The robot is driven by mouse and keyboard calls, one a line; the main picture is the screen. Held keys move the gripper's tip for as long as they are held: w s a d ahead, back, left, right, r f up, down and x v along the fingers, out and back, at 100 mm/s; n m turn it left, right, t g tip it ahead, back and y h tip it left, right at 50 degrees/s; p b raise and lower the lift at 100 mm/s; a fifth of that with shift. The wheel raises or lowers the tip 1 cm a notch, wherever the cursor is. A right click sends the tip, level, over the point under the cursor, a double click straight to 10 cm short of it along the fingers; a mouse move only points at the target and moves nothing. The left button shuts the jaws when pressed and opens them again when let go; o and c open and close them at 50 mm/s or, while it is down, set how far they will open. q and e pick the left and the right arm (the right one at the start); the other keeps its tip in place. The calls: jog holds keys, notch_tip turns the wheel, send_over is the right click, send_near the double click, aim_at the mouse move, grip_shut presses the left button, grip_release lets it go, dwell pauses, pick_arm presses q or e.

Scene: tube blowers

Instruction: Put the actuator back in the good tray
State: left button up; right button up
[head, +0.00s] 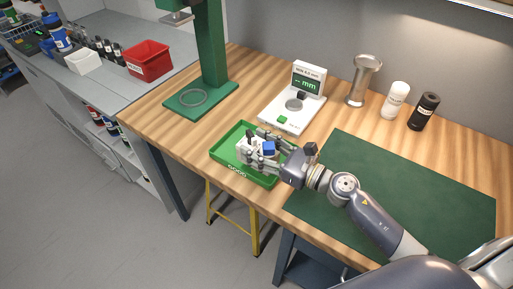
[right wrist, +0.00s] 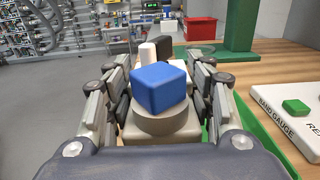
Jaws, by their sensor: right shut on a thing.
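The green good tray (head: 222,152) sits on the wooden bench near its front edge in the head view; its rim also shows in the right wrist view (right wrist: 262,140). My right gripper (head: 257,149) is over the tray, shut on the actuator (head: 268,148). The actuator has a blue cube-shaped top on a round beige-grey body, seen between the fingers in the right wrist view (right wrist: 160,88). Other white and dark parts show at the tray beside the fingers. I cannot tell whether the actuator touches the tray floor. My left gripper is not in view.
A white band gauge (head: 292,105) stands behind the tray, and a green stand (head: 205,95) to its left. A dark green mat (head: 400,190) covers the bench at right. A metal cup (head: 362,80), a white bottle (head: 395,100) and a black bottle (head: 424,111) stand at the back.

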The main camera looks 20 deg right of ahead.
aim_at(257, 150)
jog(key=shift+w+d, duration=0.1)
jog(key=shift+w, duration=0.8)
jog(key=shift+w+f, duration=0.1)
jog(key=shift+f, duration=1.65)
jog(key=shift+f, duration=0.2)
jog(key=o, duration=1.5)
